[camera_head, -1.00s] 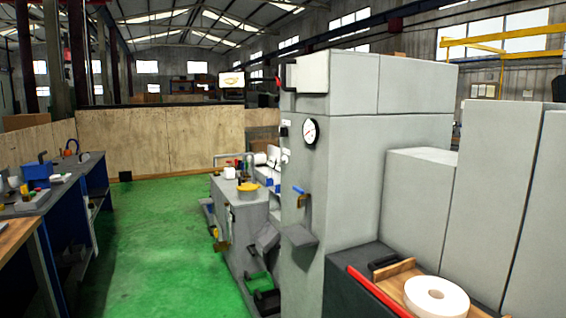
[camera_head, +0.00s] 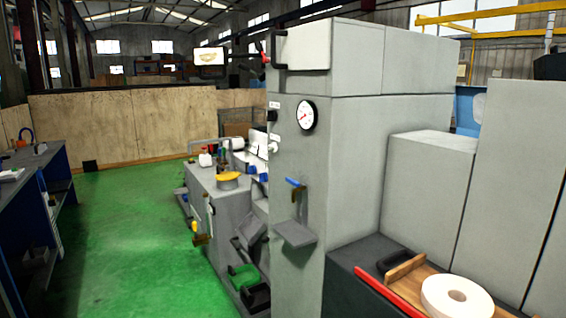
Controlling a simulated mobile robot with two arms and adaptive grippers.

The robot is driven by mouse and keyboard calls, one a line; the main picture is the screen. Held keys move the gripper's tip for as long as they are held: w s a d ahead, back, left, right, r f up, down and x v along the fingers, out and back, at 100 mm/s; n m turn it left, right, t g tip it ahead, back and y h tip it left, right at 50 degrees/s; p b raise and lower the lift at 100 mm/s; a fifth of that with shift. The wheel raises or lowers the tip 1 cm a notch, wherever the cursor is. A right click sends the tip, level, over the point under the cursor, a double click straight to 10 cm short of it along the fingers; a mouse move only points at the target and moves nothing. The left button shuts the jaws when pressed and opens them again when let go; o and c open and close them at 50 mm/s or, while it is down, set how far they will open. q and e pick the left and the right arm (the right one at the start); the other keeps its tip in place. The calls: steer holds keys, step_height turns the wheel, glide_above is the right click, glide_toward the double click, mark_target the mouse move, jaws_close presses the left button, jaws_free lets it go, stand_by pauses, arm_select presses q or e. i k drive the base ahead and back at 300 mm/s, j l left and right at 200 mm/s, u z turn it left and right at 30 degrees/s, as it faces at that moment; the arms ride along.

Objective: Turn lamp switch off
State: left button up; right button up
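A black handle-like part with red bits (camera_head: 268,58) sits higher, at the upper left corner of the cabinet. No lamp can be made out clearly. Neither of my grippers is in view.
A blue-handled valve (camera_head: 294,183) and a grey ledge (camera_head: 294,234) stick out from the cabinet. A white ring-shaped wheel (camera_head: 436,300) lies at the lower right. A workbench (camera_head: 32,160) stands at the left. The green floor (camera_head: 125,235) between is clear.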

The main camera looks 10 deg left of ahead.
mark_target(274, 147)
steer(key=i+j, duration=0.2)
steer(key=j, duration=0.15)
steer(key=i+j+z, duration=0.1)
steer(key=i+j, duration=0.35)
steer(key=j, duration=0.25)
steer(key=i+j+z, duration=0.1)
steer(key=j, duration=0.3)
steer(key=i+j, duration=0.3)
steer(key=i+j+z, duration=0.1)
steer(key=j, duration=0.35)
steer(key=i+j, duration=0.3)
steer(key=j+z, duration=0.05)
steer(key=j, duration=0.05)
